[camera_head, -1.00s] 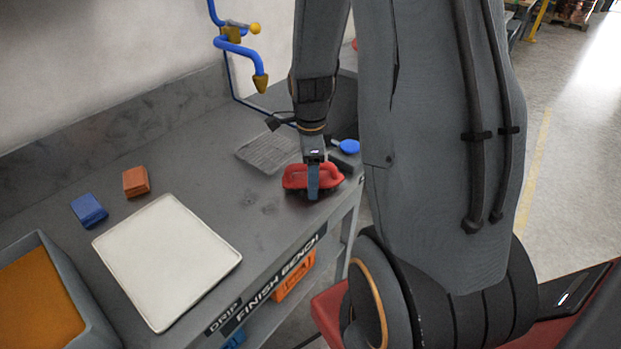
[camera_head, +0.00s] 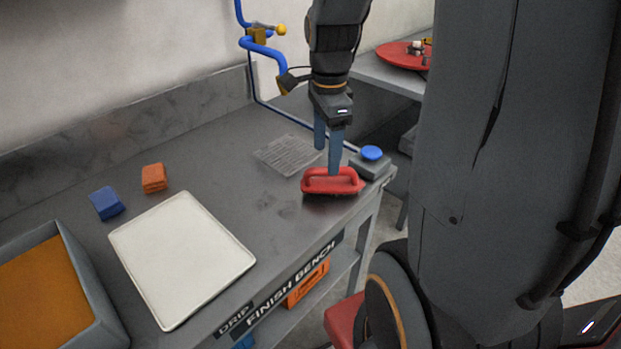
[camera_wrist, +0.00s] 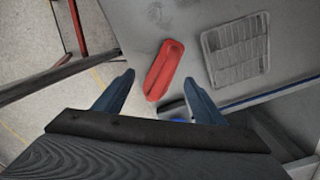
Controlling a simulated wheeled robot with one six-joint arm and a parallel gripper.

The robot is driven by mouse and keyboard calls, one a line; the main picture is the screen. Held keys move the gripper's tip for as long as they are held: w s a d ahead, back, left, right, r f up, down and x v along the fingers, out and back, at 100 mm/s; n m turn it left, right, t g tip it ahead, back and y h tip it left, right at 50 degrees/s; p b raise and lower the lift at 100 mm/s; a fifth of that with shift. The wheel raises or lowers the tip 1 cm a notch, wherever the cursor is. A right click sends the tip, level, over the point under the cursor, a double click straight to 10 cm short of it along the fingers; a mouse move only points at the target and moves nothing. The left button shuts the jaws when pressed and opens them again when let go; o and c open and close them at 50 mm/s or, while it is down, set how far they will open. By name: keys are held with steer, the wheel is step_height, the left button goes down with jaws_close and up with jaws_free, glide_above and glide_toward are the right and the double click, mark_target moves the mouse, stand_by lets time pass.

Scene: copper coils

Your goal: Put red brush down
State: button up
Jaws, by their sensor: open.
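The red brush (camera_head: 331,182) rests on the grey bench top (camera_head: 205,165) near its front right corner, handle up. It also shows in the wrist view (camera_wrist: 163,70), lying beyond my fingers and apart from them. My gripper (camera_head: 328,158) is above and just behind the brush in the head view, its two blue fingers pointing down. In the wrist view my gripper (camera_wrist: 160,88) is spread wide and empty. One finger overlaps the brush in the head view, but the wrist view shows a gap.
A blue button on a grey box (camera_head: 371,160) stands right of the brush. A wire rack (camera_head: 287,154) lies behind it. A white tray (camera_head: 182,260), an orange block (camera_head: 154,178), a blue block (camera_head: 106,203) and a bin (camera_head: 90,280) are leftward. A blue pipe (camera_head: 262,50) runs along the wall.

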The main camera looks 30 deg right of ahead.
steer(key=s+a+f+n, duration=0.2)
steer(key=a+n, duration=0.3)
steer(key=n, duration=0.5)
steer(key=s+a+f+n+t, duration=0.1)
steer(key=s+a+n, duration=0.4)
steer(key=n, duration=0.5)
steer(key=shift+s+a+f, duration=0.15)
steer(key=shift+a+f, duration=0.1)
steer(key=shift+f, duration=0.15)
steer(key=shift+c, duration=0.4)
